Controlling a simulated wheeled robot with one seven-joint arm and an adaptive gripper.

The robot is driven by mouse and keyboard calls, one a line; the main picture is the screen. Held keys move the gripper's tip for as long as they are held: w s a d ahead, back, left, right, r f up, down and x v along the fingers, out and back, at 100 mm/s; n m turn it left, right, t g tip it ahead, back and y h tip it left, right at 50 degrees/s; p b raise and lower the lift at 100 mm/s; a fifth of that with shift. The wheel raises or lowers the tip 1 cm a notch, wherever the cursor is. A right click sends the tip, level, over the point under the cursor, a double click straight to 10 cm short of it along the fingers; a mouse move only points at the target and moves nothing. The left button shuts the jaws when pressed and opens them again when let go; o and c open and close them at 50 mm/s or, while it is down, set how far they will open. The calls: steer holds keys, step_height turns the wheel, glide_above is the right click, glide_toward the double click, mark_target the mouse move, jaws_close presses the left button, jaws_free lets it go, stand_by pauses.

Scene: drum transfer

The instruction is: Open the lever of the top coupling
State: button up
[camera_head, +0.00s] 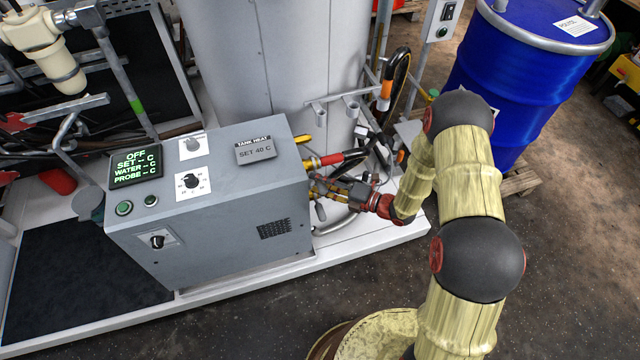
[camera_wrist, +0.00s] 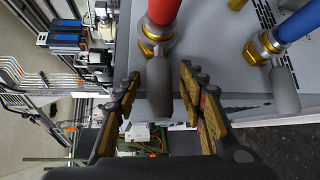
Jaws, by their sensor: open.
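My gripper (camera_wrist: 160,74) is open in the wrist view, with one finger on each side of a grey lever (camera_wrist: 160,88). The lever hangs from the brass coupling (camera_wrist: 154,38) of a red hose (camera_wrist: 163,10). I see a gap on the lever's left; on its right the finger is closer, and contact cannot be told. A second brass coupling (camera_wrist: 262,47) with a blue hose (camera_wrist: 300,22) and its own grey lever (camera_wrist: 285,90) is at the right. In the head view my gripper (camera_head: 328,189) is beside the grey cabinet's right side, below the red hose (camera_head: 331,159); the levers are unclear there.
The grey cabinet (camera_head: 215,225) stands on a white platform edge (camera_head: 255,282). A tank (camera_head: 265,60) is behind it. Hoses and pipes crowd the space right of the cabinet. A blue drum (camera_head: 520,75) stands at the upper right. The floor in front is clear.

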steer(key=c, duration=0.3)
jaws_close()
stand_by(0.7)
